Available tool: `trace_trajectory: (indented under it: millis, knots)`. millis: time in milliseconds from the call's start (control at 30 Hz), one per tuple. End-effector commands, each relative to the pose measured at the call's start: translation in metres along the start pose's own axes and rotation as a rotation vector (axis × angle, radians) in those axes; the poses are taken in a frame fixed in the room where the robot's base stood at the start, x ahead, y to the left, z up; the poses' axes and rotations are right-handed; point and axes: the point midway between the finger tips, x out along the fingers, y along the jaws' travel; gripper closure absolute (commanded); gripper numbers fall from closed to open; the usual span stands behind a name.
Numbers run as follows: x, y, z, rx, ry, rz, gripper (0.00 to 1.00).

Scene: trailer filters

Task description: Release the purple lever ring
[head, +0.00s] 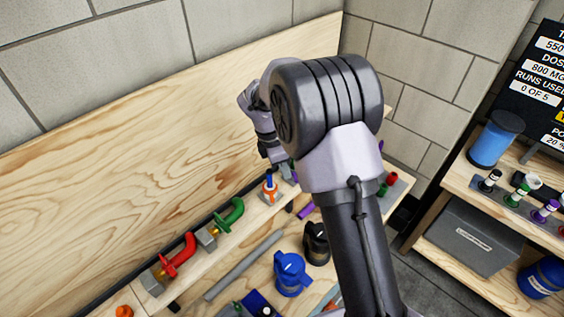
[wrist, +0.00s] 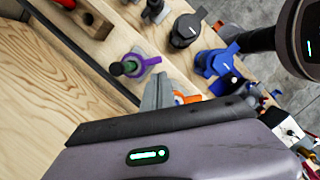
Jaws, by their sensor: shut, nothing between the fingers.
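The purple lever ring (wrist: 146,61) shows in the wrist view around a green and dark stem on a grey base at the back rail. In the head view only a small purple patch (head: 295,175) shows beside my arm, and I cannot tell if it is this ring. My gripper (wrist: 162,80) is shut and empty. Its grey fingertips appear just right of and below the ring in the wrist view; I cannot tell whether they touch it. In the head view my arm hides most of the gripper and the area around it.
Red (head: 178,257) and green (head: 230,217) levers and an orange ring fitting (head: 269,190) stand along the rail. Blue (head: 291,274) and black (head: 316,243) filter housings and a grey bar (head: 243,265) are in front. A shelf (head: 455,180) stands at right.

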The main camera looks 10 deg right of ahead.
Motion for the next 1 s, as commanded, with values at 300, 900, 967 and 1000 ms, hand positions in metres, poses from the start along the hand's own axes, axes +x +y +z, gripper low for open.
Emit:
trace_trajectory:
  millis: [300,900,967,1000]
  knots:
    - [0.030,0.000,0.000,0.001,0.000,0.000,1.00]
    - [0.029,-0.001,0.002,-0.049,0.000,0.013,1.00]
    - [0.030,-0.001,0.002,-0.057,0.000,0.015,1.00]
    - [0.030,-0.001,0.002,-0.063,0.000,0.017,1.00]
